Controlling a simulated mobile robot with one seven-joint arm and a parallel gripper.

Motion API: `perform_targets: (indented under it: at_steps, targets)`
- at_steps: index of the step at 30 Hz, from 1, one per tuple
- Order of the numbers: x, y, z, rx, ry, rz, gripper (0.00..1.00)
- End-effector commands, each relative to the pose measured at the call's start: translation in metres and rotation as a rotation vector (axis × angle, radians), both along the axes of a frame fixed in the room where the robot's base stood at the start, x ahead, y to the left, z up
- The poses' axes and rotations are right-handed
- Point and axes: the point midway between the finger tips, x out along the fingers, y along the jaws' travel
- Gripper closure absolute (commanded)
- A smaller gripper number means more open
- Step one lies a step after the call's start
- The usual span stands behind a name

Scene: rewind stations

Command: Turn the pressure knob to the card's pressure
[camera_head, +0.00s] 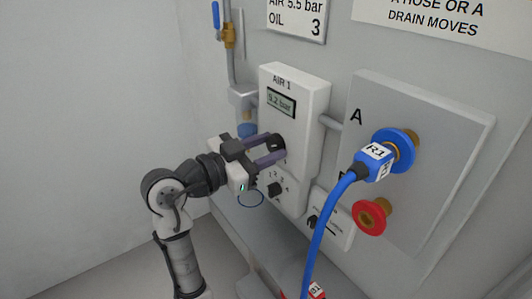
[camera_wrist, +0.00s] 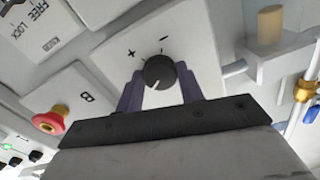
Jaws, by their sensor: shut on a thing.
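The AIR 1 unit (camera_head: 296,118) is a white box on the wall, and its display (camera_head: 281,101) reads about 5.2 bar. The card (camera_head: 297,18) at the top reads AIR 5.5 bar, OIL 3. My gripper (camera_head: 275,151) is at the lower front of the AIR 1 unit, where its fingers mostly hide the knob. In the wrist view, the dark round pressure knob (camera_wrist: 159,72) sits between the two purple fingers, which are shut on its sides. Plus and minus marks stand above it, and its pale pointer line faces roughly downward left.
A small dark numbered selector (camera_head: 275,189) is just below my gripper. To the right, panel A (camera_head: 450,130) carries a blue coupling with a blue hose (camera_head: 327,215) labelled R1, and a red fitting (camera_head: 371,217). A blue-handled valve (camera_head: 216,15) is at upper left. The left wall side is clear.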

Motion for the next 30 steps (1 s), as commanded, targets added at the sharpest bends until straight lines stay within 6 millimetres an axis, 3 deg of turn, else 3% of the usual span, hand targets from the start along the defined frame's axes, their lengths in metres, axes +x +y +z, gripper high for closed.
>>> perform_targets:
  at_steps: [4, 5, 9, 20, 23, 30]
  targets:
    - [0.0, 0.0, 0.0, 0.001, 0.002, 0.0, 0.86]
    - [0.0, 0.0, 0.0, 0.001, 0.002, 0.0, 0.6]
    - [0.0, 0.0, 0.0, 0.0, 0.001, 0.0, 0.42]
    - [-0.002, 0.004, 0.0, -0.001, 0.002, 0.002, 0.41]
    - [-0.008, 0.013, -0.001, -0.001, 0.002, 0.002, 0.41]
    - [-0.039, 0.057, -0.002, -0.001, 0.0, 0.007, 0.41]
